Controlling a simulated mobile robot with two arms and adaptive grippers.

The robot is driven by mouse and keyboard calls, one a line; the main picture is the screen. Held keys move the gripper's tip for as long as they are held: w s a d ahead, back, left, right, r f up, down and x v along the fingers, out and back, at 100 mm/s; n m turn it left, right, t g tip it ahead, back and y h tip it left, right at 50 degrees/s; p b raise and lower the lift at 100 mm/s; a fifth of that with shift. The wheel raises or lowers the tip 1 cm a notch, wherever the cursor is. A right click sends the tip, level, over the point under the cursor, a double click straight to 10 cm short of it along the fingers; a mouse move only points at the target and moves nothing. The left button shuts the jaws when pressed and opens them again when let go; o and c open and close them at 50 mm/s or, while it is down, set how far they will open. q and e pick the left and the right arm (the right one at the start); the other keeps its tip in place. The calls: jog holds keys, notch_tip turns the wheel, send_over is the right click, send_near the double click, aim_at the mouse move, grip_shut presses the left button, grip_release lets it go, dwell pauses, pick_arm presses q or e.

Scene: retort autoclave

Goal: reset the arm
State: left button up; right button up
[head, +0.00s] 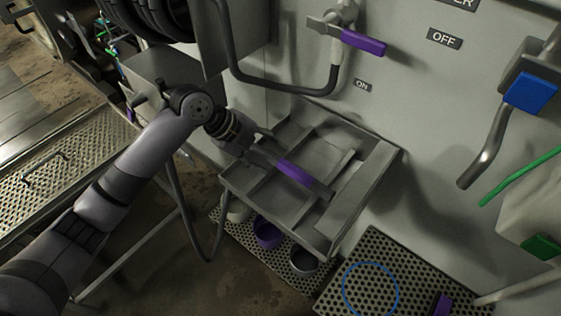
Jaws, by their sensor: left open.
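My left arm comes in from the lower left and bends at its wrist beside the grey metal tray (375,170). My left gripper (250,148) is at the tray's left edge, open. It is small and dark here, so its fingertips are hard to make out. A grey bar with a purple grip (298,174) lies across the tray, its near end close to the gripper. I cannot tell whether they touch. My right gripper is not in view.
A valve with a purple lever (364,42) is on the wall above, with a hose (285,88) below it. A blue-handled lever (530,93) is at right. Cups, one purple (268,232), stand under the tray. A perforated platform (415,268) is at lower right.

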pick_arm(q)
jog(key=s+a+f+n+t+y, duration=0.1)
jog(key=s+a+f+n+y, duration=0.1)
jog(key=s+f+n, duration=0.8)
jog(key=s+a+f+n+y, duration=0.2)
jog(key=s+a+n+y, duration=0.3)
jog(key=s+a+n, duration=0.95)
notch_tip(320, 180, down, 27)
jog(key=s+d, duration=0.2)
jog(key=s, duration=0.1)
jog(key=s+a+f+g+b, duration=0.1)
jog(key=s+a+f+g, duration=0.1)
jog(key=s+f, duration=1.4)
jog(key=shift+a, duration=0.55)
jog(key=shift+s+m, duration=0.1)
jog(key=shift+m, duration=0.15)
